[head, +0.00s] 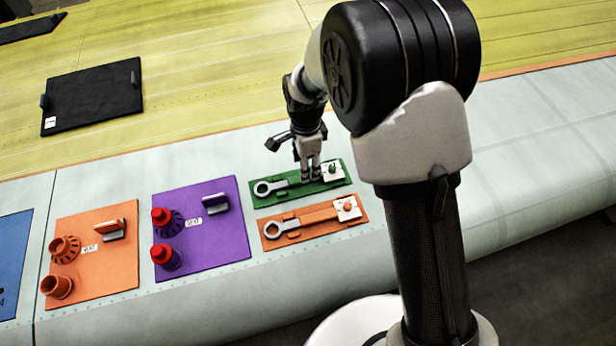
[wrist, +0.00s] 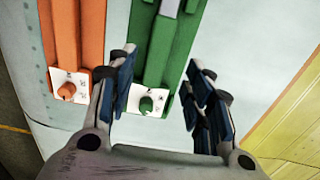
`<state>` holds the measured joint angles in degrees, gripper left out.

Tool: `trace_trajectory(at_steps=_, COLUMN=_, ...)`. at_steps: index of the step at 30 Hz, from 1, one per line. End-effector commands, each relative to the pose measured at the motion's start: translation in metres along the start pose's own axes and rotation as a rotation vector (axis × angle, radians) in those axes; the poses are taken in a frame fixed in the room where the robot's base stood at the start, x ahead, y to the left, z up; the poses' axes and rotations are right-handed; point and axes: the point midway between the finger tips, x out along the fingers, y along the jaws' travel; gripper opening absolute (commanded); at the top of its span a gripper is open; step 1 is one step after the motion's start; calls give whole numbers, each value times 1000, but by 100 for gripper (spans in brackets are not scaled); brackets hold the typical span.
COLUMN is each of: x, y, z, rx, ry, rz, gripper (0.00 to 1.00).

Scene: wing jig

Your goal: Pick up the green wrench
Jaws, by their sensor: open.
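The green wrench, with a pale ring end (head: 264,188), lies in the green holder (head: 342,183) on the pale wing surface. In the wrist view, the green holder (wrist: 187,35) runs up between my fingers, and a grey part of the wrench (wrist: 168,7) shows at the top edge. My gripper (head: 311,176) is over the holder's right half, between the ring end and the white label plate, and hides part of the handle.
An orange holder (head: 358,214) with a similar wrench lies just in front of the green one. A purple panel (head: 223,247) with red-topped parts and an orange panel (head: 115,278) lie to the left. A black panel (head: 92,94) lies behind. The wing at right is clear.

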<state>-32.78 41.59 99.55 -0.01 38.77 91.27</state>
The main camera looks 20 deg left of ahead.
Motion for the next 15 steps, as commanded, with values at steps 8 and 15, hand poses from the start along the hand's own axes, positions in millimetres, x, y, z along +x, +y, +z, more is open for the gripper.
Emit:
trace_trajectory(at_steps=8, x=40, y=5, z=-4, rx=1, ry=0, rz=3, gripper=47)
trace_trajectory(at_steps=15, x=46, y=4, z=-4, rx=0, ry=0, rz=2, gripper=47)
